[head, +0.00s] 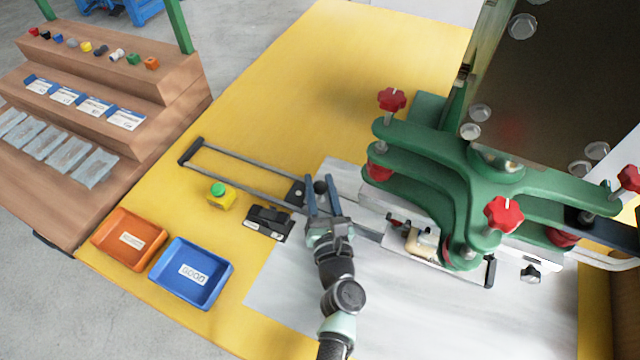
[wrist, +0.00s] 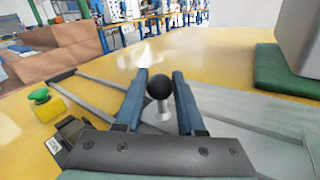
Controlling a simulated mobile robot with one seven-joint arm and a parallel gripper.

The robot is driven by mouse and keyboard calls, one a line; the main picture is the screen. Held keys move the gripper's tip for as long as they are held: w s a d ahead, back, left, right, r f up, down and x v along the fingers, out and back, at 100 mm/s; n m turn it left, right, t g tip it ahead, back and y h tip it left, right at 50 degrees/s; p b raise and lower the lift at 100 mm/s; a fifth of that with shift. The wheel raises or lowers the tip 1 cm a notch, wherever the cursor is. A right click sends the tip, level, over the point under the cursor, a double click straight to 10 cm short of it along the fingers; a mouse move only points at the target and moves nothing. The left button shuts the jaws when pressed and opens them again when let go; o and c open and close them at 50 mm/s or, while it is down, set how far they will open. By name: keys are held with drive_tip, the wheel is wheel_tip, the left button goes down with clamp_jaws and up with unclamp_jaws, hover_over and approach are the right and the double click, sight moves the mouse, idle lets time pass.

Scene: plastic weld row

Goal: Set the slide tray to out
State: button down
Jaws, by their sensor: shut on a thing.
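The slide tray (head: 345,182) is a pale grey plate at the left side of the green machine, in line with two rails (head: 240,180) that run out to the left. The outer stretch of the rails is empty. A black ball knob on a short metal post stands at the tray's left end; the knob shows in the wrist view (wrist: 159,86). My gripper (head: 322,182) is shut on the knob, with one blue finger on each side in the wrist view (wrist: 160,92). The tray's inner part is hidden by the machine.
A yellow box with a green button (head: 220,194) and a black device (head: 268,222) stand beside the near rail. An orange tray (head: 128,238) and a blue tray (head: 192,273) lie at the table's front left. The green machine arms with red knobs (head: 502,214) stand right of my gripper.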

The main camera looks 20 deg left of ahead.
idle(0.8)
drive_tip(key=a+b, duration=0.1)
drive_tip(key=a, duration=0.3)
drive_tip(key=shift+a+b, duration=0.25)
drive_tip(key=shift+b, duration=0.15)
drive_tip(key=c, duration=0.5)
unclamp_jaws()
drive_tip(key=shift+d, duration=0.1)
drive_tip(key=p+v, duration=0.1)
drive_tip(key=v, duration=1.1)
drive_tip(key=shift+s+d, duration=0.2)
drive_tip(key=shift+s, duration=0.2)
